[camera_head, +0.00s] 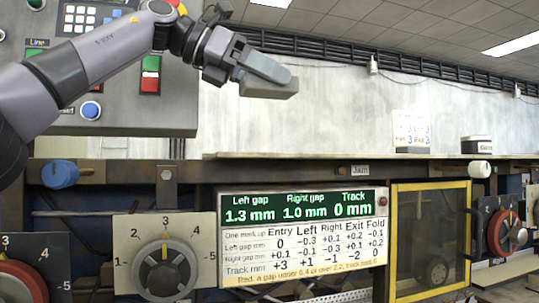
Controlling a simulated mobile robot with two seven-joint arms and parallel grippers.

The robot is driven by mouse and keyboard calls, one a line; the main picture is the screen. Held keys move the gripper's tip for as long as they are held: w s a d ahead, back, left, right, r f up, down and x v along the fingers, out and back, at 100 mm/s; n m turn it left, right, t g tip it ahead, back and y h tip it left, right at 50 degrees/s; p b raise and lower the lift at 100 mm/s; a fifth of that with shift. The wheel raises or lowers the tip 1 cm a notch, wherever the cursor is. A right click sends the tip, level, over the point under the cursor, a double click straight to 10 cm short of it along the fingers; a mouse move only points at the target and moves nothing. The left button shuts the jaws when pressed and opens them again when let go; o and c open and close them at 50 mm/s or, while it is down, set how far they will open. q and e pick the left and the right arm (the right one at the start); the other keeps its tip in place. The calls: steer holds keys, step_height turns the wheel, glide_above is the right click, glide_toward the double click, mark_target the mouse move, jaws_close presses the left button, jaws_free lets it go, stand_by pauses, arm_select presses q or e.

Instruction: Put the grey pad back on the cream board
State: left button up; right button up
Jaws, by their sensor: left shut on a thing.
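My left arm comes in from the left, and my left gripper (270,78) is raised in front of the pale wall, right of the control box. It is shut on a grey block, which looks like the grey pad (268,89); the fingers cover part of it. The pad is in the air, apart from the panels and ledge below. No board is clearly the cream board; a cream plate (125,232) sits behind a dial at the lower left, and a cream panel (303,258) bears a table of numbers. My right gripper is out of view.
A grey control box (120,112) with buttons stands behind my left arm. A long ledge (300,155) runs below the gripper, with a small white sign (411,125) and a box (475,144) on it. A yellow-framed guard (430,187) is at the lower right. Space around the gripper looks clear.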

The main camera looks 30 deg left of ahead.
arm_select(q)
steer(key=shift+s+d, duration=0.1)
steer(key=shift+s, duration=0.05)
steer(key=shift+f, duration=4.75)
steer(key=o, duration=1)
steer(key=shift+f, duration=0.1)
steer(key=v, duration=0.2)
steer(key=b+v, duration=0.1)
steer(key=v, duration=0.1)
steer(key=f+v, duration=0.1)
steer(key=v, duration=0.2)
steer(key=shift+s+r, duration=0.1)
steer(key=shift+s, duration=0.05)
